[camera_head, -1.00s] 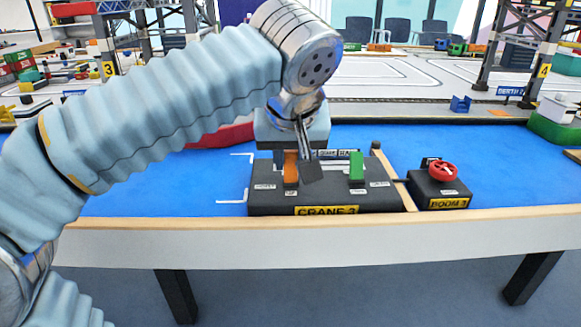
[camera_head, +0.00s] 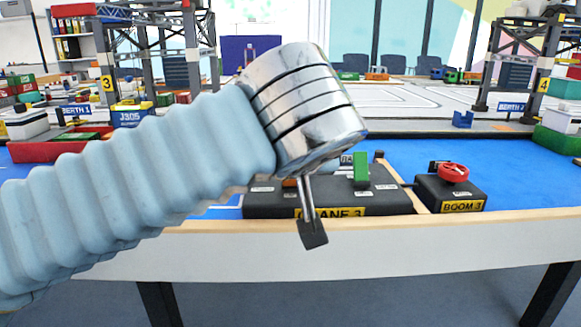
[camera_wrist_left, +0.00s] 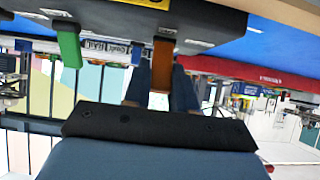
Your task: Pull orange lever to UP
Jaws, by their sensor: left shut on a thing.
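The CRANE 3 control box (camera_head: 375,204) is a dark grey box at the near edge of the blue surface. Its orange lever (camera_wrist_left: 162,62) hangs between my left gripper's two blue fingers (camera_wrist_left: 160,88) in the wrist view, which shows the box upside down. The gripper is shut on the lever. In the head view my left wrist covers the gripper and nearly all of the orange lever, so its tilt is hard to tell there. The green lever (camera_head: 361,167) stands upright to the right, and it also shows in the wrist view (camera_wrist_left: 69,45). My right gripper is not in view.
A BOOM 3 box (camera_head: 462,206) with a red handwheel (camera_head: 453,172) stands right of the control box. The pale table edge (camera_head: 400,225) runs in front. Gantry cranes (camera_head: 510,70) stand behind. The blue surface at the right is clear.

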